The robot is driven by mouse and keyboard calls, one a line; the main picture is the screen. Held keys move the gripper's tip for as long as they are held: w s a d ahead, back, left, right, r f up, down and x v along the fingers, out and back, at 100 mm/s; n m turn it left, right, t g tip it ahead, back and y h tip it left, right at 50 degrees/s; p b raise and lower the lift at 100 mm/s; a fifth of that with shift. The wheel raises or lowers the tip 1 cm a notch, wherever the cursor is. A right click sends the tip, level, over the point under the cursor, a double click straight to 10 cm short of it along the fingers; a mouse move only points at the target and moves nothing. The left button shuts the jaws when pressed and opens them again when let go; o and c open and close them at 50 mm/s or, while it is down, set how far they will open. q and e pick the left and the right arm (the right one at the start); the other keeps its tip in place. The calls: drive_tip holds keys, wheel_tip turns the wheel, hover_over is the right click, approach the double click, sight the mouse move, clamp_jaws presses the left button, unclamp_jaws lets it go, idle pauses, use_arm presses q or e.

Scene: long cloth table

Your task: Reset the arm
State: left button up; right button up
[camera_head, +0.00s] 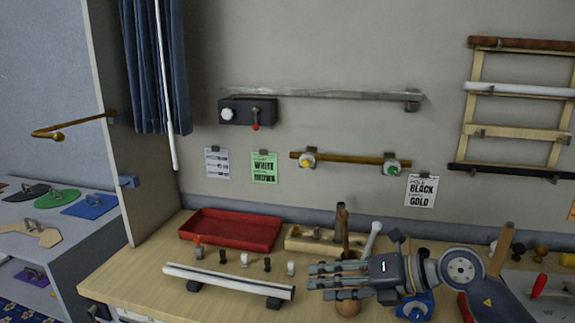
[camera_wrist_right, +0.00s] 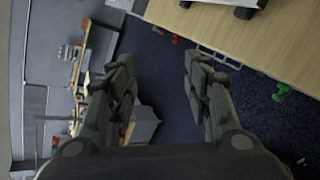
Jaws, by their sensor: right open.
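My right gripper (camera_head: 325,282) reaches in from the right over the front of the wooden workbench (camera_head: 130,268), its fingers pointing left. In the right wrist view its two fingers (camera_wrist_right: 157,80) stand well apart with nothing between them. The dark floor and part of the bench lie beyond the fingertips. The gripper is just right of a long white bar (camera_head: 228,280) on dark supports, and I cannot tell whether they touch. It partly hides tools behind it. My left gripper is in neither view.
A red tray (camera_head: 230,230) and a wooden block holder (camera_head: 312,242) stand at the back of the bench. Small pegs (camera_head: 244,260) stand behind the white bar. A wall rail with a dark box (camera_head: 248,112) and a brass bar (camera_head: 350,159) hang above. A blue curtain (camera_head: 153,60) hangs left.

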wheel_tip(320, 180, up, 10)
drive_tip(key=s+a+m+t+y, duration=0.2)
drive_tip(key=m+t+y, duration=0.4)
drive_tip(key=m+t, duration=0.3)
drive_tip(key=w+d+f+m+t+h, duration=0.2)
drive_tip(key=d+f+m+t+h, duration=0.1)
drive_tip(key=d+m+t+h, duration=0.75)
drive_tip(key=s+d+f+m+g+h, duration=0.3)
drive_tip(key=f+m+g+h, duration=0.2)
drive_tip(key=f+m, duration=0.3)
drive_tip(key=s+d+f+m+g+h, duration=0.2)
drive_tip(key=d+f+m+g+h, duration=0.3)
drive_tip(key=f, duration=0.4)
drive_tip(key=s+a+f+m+g+y, duration=0.1)
drive_tip(key=s+a+f+m+g, duration=0.1)
drive_tip(key=s+f+g, duration=0.65)
drive_tip(key=s+a+f+m+g+y, duration=0.1)
drive_tip(key=s+a+f+g+y, duration=0.15)
drive_tip(key=s+f, duration=1.1)
drive_tip(key=s+f+g, duration=0.1)
drive_tip(key=s+f, duration=0.1)
drive_tip(key=f, duration=0.9)
drive_tip(key=s+f, duration=0.2)
drive_tip(key=f, duration=1)
drive_tip(key=s+d+f+g+h, duration=0.1)
drive_tip(key=s+d+f, duration=0.2)
drive_tip(key=s+f, duration=1.3)
drive_tip(key=shift+s+d+b, duration=0.2)
drive_tip(key=shift+s+b, duration=0.2)
